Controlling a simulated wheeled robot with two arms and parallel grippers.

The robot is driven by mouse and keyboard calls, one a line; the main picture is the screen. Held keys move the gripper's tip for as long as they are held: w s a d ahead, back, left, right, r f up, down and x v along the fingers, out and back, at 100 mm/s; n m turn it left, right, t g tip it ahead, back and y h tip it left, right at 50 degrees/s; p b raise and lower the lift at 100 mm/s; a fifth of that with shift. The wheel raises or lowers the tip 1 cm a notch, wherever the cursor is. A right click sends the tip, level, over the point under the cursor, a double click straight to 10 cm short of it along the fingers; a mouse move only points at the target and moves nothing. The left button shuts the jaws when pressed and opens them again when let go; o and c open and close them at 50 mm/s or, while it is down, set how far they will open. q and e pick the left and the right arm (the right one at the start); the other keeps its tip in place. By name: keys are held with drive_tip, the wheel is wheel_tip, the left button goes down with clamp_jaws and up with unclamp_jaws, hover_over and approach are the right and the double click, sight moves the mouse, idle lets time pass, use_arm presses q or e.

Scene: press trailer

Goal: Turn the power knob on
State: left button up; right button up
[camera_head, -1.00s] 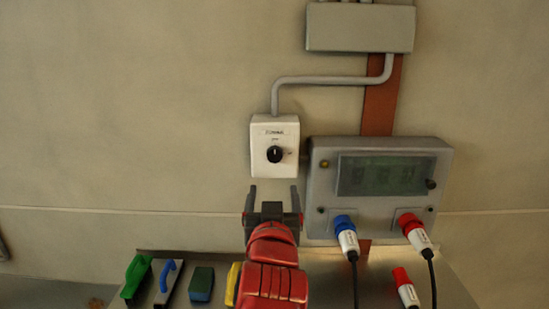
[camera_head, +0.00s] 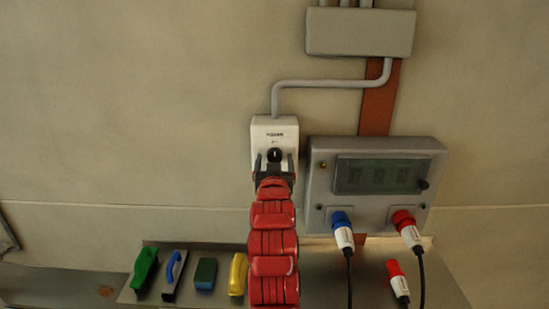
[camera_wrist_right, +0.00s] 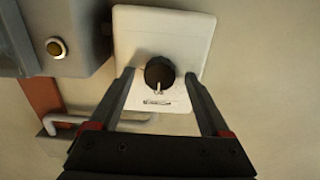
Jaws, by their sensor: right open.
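The black power knob (camera_head: 274,155) sits on a white switch box (camera_head: 262,132) on the wall. Its white mark points straight up in the head view. My right gripper (camera_head: 274,160) is open in front of the box, with one finger on each side of the knob. In the right wrist view, the knob (camera_wrist_right: 159,73) shows between and slightly beyond the tips of the open right gripper (camera_wrist_right: 158,78). I cannot tell whether the fingers touch it. My left gripper is not in view.
A grey panel (camera_head: 322,185) with a dark display stands close right of the switch box. A blue plug (camera_head: 342,228) and a red plug (camera_head: 406,226) are in it. A metal shelf (camera_head: 220,260) below holds several coloured tools and a loose red plug (camera_head: 397,278). Wall to the left is clear.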

clamp_jaws()
drive_tip(key=shift+f+b, duration=0.15)
drive_tip(key=shift+b, duration=0.3)
drive_tip(key=m+b, duration=0.7)
drive_tip(key=b, duration=0.3)
drive_tip(key=shift+f+b, duration=0.1)
drive_tip(key=shift+b, duration=0.3)
drive_tip(key=m+b, duration=0.1)
drive_tip(key=m, duration=0.1)
drive_tip(key=shift+m+b, duration=0.3)
drive_tip(key=shift+b, duration=0.1)
drive_tip(key=m+b, duration=0.1)
drive_tip(key=m, duration=0.1)
drive_tip(key=shift+m, duration=0.4)
drive_tip(key=m+b, duration=0.1)
drive_tip(key=m, duration=0.2)
drive_tip(key=shift+r, duration=0.2)
drive_tip(key=shift+m, duration=1.2)
